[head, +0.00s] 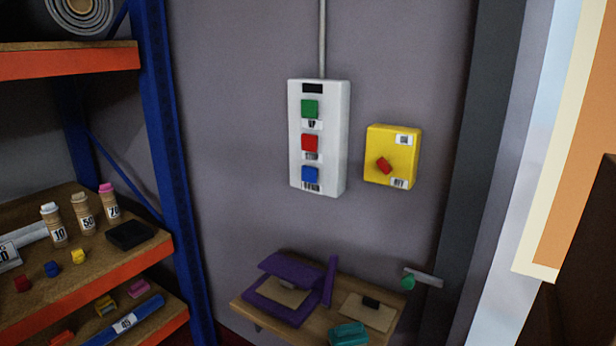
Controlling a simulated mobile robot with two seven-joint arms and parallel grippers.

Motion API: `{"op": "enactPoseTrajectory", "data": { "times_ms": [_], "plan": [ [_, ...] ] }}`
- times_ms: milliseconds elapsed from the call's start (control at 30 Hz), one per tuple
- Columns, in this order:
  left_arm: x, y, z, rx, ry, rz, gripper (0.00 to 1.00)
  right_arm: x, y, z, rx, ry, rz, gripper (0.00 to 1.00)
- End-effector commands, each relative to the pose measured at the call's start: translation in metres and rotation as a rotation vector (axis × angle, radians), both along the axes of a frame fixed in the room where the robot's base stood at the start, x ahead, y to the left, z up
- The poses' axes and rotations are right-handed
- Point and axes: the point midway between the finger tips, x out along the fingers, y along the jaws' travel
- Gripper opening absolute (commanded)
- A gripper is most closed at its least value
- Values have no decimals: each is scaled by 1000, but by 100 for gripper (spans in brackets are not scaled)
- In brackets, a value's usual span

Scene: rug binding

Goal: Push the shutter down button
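A white control box (341,140) is fixed upright on the grey wall, near the middle of the head view. It carries a green button (310,109) at the top, a red button (310,142) in the middle and a blue button (310,174) at the bottom. The label under the green one seems to read UP. The labels under the red and blue ones are too small to read surely. Nothing touches or covers the buttons. Neither of my grippers is in view.
A yellow box (409,160) with a red switch hangs right of the control box. Below, a small wooden shelf (247,304) holds a purple case (281,309) and a teal object (348,335). Blue-and-orange shelving (168,150) stands left. The wall before the control box is clear.

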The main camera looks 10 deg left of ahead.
Motion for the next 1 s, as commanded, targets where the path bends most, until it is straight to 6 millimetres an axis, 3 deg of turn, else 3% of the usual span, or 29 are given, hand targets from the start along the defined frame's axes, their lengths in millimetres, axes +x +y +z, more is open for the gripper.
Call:
{"op": "enactPoseTrajectory", "data": {
  "times_ms": [33,233,1000],
  "plan": [
    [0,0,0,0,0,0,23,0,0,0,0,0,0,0],
    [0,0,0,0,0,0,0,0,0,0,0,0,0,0],
    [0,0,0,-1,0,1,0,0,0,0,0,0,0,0]
  ]
}}
